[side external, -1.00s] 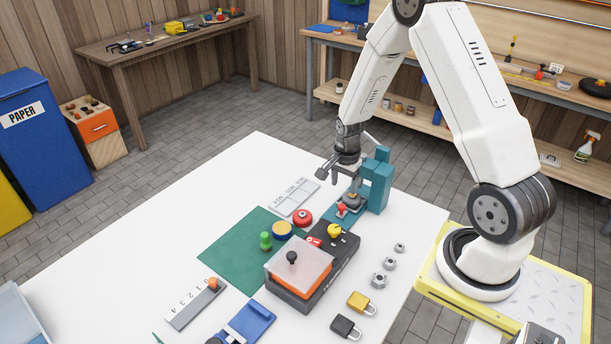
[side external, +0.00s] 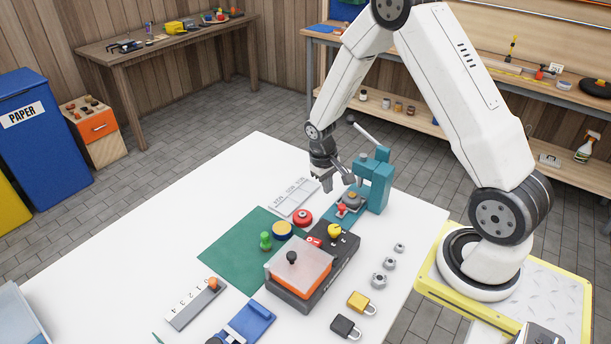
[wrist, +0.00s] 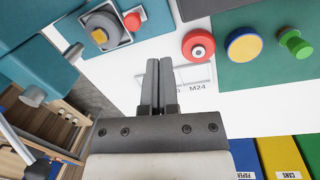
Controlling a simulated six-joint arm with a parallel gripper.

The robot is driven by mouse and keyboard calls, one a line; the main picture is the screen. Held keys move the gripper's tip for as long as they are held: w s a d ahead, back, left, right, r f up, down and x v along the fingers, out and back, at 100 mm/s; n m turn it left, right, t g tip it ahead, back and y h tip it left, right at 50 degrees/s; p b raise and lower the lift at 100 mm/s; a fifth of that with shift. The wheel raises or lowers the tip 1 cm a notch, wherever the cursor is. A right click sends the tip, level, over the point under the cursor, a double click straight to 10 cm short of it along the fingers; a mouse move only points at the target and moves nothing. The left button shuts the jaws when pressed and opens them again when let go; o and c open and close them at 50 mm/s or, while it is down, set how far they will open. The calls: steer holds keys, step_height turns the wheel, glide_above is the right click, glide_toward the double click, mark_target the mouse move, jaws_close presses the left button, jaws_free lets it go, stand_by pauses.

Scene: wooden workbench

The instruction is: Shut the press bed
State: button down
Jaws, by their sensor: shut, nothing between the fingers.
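The teal press (side external: 376,184) stands at the back right of the white table, its lever with a dark ball raised. Its bed (side external: 349,212) projects out toward the front left, carrying a grey round part with a brass-coloured centre (side external: 352,198). A red knob (side external: 341,209) sits at the bed's outer end. In the wrist view the red knob (wrist: 132,21) and round part (wrist: 101,33) are at upper left. My gripper (side external: 327,188) points down, left of the bed and apart from it. Its fingers (wrist: 160,62) are together and empty.
A labelled grey tray (side external: 293,197) lies just below my gripper. A red round piece (side external: 302,217), a blue-yellow disc (side external: 282,230) and a green knob (side external: 265,241) are nearby around the green mat (side external: 232,252). An orange-grey machine (side external: 300,272) stands in front.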

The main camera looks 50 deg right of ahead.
steer(key=a+n, duration=0.1)
steer(key=n, duration=0.4)
steer(key=w+a+r+n+h, duration=0.1)
steer(key=n, duration=0.4)
steer(key=w+a+r+n+h, duration=0.1)
steer(key=a+n, duration=0.1)
steer(key=n, duration=0.3)
steer(key=shift+w+a, duration=0.1)
steer(key=shift+w, duration=0.1)
steer(key=shift+f, duration=0.2)
glide_toward(337, 214)
steer(key=a+f, duration=0.1)
steer(key=f, duration=0.1)
steer(key=w+a+f, duration=0.1)
steer(key=f, duration=0.1)
steer(key=shift+w+a, duration=0.2)
steer(key=shift+a, duration=0.15)
steer(key=shift+s+d+f, duration=0.15)
steer(key=shift+s+d, duration=0.2)
steer(key=shift+d, duration=0.25)
steer(key=shift+s+d+f, duration=0.15)
steer(key=shift+s+d, duration=0.15)
steer(key=shift+d, duration=0.35)
steer(key=shift+s+d+f, duration=0.1)
steer(key=shift+s+d, duration=0.15)
steer(key=shift+d, duration=0.3)
steer(key=shift+d, duration=0.1)
